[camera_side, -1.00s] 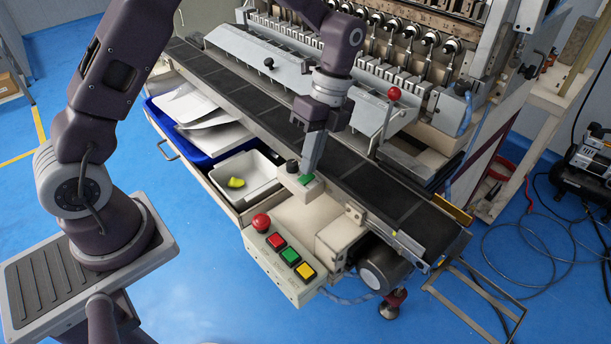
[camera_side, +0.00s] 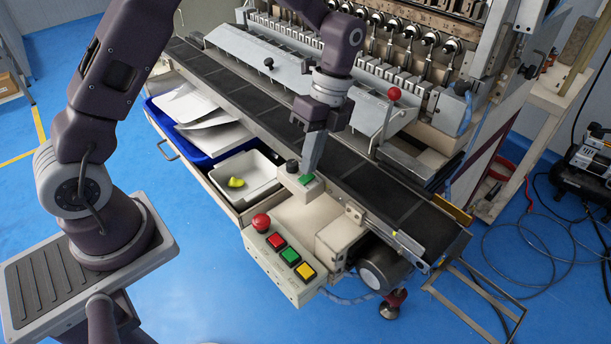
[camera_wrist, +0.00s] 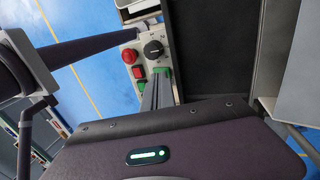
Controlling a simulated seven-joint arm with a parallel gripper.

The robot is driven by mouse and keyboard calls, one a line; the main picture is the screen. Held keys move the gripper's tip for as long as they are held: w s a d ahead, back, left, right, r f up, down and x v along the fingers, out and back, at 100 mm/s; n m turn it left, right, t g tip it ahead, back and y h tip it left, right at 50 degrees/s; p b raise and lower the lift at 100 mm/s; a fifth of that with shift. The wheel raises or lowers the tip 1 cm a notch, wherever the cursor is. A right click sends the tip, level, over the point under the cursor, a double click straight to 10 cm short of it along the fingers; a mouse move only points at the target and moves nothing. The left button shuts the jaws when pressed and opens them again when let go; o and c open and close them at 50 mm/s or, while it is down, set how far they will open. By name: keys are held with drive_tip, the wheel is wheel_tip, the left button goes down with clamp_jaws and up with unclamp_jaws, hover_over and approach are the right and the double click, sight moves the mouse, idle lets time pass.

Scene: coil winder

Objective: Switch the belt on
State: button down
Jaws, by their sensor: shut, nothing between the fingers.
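The belt (camera_side: 385,195) is a long dark conveyor running along the front of the machine. A small control box beside it carries a black knob (camera_side: 292,166) and a green button (camera_side: 306,179). My gripper (camera_side: 311,170) is shut and empty, pointing down at the green button, with its fingertips at or just above it. I cannot tell whether they touch. In the wrist view, my gripper's fingertips (camera_wrist: 157,80) are right beside the green button (camera_wrist: 164,71), which they partly cover. The black knob (camera_wrist: 153,49) is clear of the fingers there.
A lower panel has a red mushroom button (camera_side: 261,221) and red (camera_side: 276,241), green (camera_side: 290,256) and yellow (camera_side: 305,271) buttons. A white tray (camera_side: 262,187) holds a yellow object. A red-knobbed lever (camera_side: 394,94) stands across the belt.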

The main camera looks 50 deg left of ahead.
drive_tip(key=shift+f, duration=0.6)
idle(0.4)
drive_tip(key=shift+r, duration=3.55)
drive_tip(key=s+a+r+n+t, duration=0.2)
drive_tip(key=s+r+n+t, duration=0.3)
drive_tip(key=s+r+n, duration=0.55)
drive_tip(key=s+r+n+t, duration=0.1)
drive_tip(key=s+n+t, duration=0.3)
drive_tip(key=s+n, duration=0.3)
drive_tip(key=s, duration=0.3)
drive_tip(key=shift+a, duration=0.2)
drive_tip(key=shift+s+n, duration=0.1)
drive_tip(key=shift+n, duration=0.15)
